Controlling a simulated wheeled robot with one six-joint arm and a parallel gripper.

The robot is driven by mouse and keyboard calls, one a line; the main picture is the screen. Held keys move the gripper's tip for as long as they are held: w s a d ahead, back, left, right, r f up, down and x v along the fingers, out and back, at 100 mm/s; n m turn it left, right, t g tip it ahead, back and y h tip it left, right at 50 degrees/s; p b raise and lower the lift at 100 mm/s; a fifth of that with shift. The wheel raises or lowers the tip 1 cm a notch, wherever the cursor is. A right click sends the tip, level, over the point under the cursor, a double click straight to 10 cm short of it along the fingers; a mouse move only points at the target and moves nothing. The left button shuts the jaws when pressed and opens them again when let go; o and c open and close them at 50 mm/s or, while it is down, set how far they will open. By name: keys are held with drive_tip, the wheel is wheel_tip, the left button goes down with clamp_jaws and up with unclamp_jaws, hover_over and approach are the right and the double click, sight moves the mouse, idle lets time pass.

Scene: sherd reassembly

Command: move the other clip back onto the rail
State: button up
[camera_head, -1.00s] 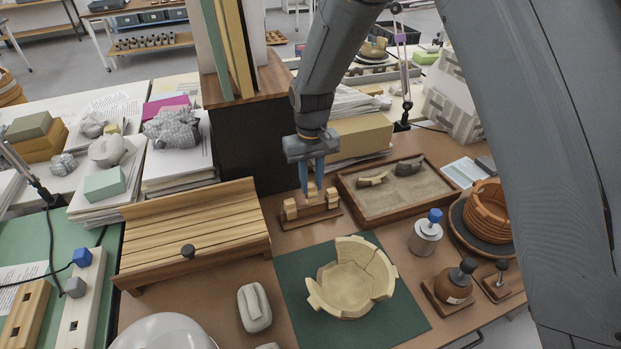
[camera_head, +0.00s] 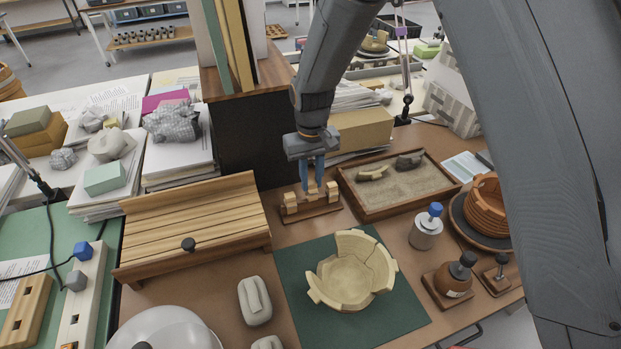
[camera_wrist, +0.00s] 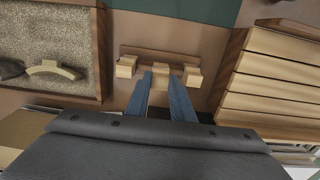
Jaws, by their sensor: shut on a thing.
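The wooden rail (camera_head: 322,209) is a low brown stand on the desk, and it also shows in the wrist view (camera_wrist: 176,54). One pale wooden clip (camera_head: 290,202) sits at its left end and another (camera_head: 333,191) at its right end in the head view. My gripper (camera_head: 313,183) points down at the rail's middle, shut on a third pale clip (camera_wrist: 160,72), which shows between the fingertips in the wrist view. This clip is between the two end clips, at or just over the rail; I cannot tell whether it touches. The fingers hide part of it.
A sand tray (camera_head: 400,190) stands close to the right of the rail, a slatted wooden rack (camera_head: 195,220) to the left. A broken-rimmed pale bowl (camera_head: 350,280) sits on a green mat (camera_head: 405,318) in front. A dark box side (camera_head: 245,150) rises behind.

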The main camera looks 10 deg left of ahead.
drive_tip(key=shift+f+b, duration=0.4)
drive_tip(key=shift+f, duration=1.1)
idle(2.1)
idle(0.4)
drive_tip(key=o, duration=0.8)
drive_tip(key=shift+r, duration=0.15)
drive_tip(key=shift+r+b, duration=0.95)
drive_tip(key=shift+r, duration=2.85)
